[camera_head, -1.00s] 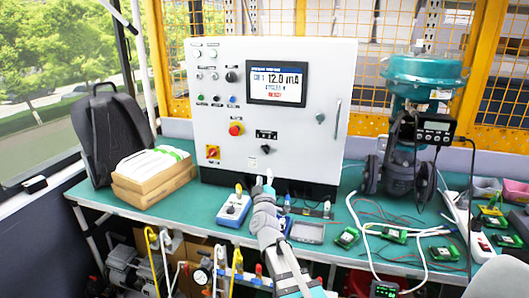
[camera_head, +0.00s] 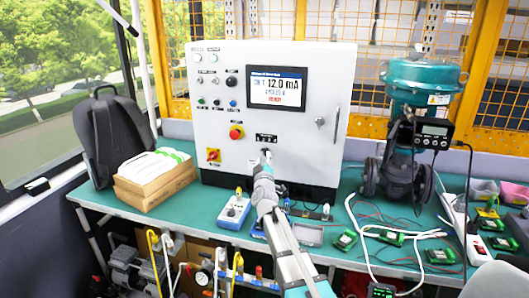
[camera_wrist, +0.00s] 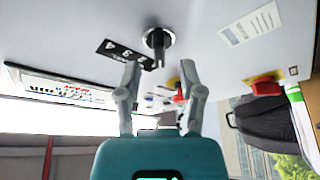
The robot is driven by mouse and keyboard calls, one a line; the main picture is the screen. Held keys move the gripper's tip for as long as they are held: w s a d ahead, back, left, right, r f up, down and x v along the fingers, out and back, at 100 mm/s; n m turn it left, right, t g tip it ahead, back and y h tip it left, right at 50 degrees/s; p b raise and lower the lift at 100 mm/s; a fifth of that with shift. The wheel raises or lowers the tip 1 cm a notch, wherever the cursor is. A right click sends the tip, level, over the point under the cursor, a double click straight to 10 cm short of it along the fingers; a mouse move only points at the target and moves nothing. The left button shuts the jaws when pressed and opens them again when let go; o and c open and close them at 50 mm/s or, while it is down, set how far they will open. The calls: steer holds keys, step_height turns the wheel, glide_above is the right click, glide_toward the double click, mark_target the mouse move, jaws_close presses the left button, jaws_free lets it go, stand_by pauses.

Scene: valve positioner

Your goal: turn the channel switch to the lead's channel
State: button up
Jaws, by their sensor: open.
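The channel switch is a black knob on the front of the white cabinet (camera_head: 290,128). In the wrist view the knob (camera_wrist: 157,42) stands out from its round base, with a black plate (camera_wrist: 124,53) bearing numbers beside it. The wrist view looks upside down. My gripper (camera_wrist: 160,70) is open, its fingertips spread to either side below the knob in that picture; I cannot tell whether they touch it. In the head view my gripper (camera_head: 264,166) reaches up to the switch and hides part of it. The screen (camera_head: 277,89) reads CH 1 and 12.0 mA.
A red emergency button (camera_head: 236,131) and a red-yellow rotary switch (camera_head: 213,155) sit left of the switch. A blue handheld device (camera_head: 233,210) stands on the green bench below. A teal valve actuator (camera_head: 424,78) and green boards are to the right.

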steer(key=shift+x, duration=1.45)
jaws_close()
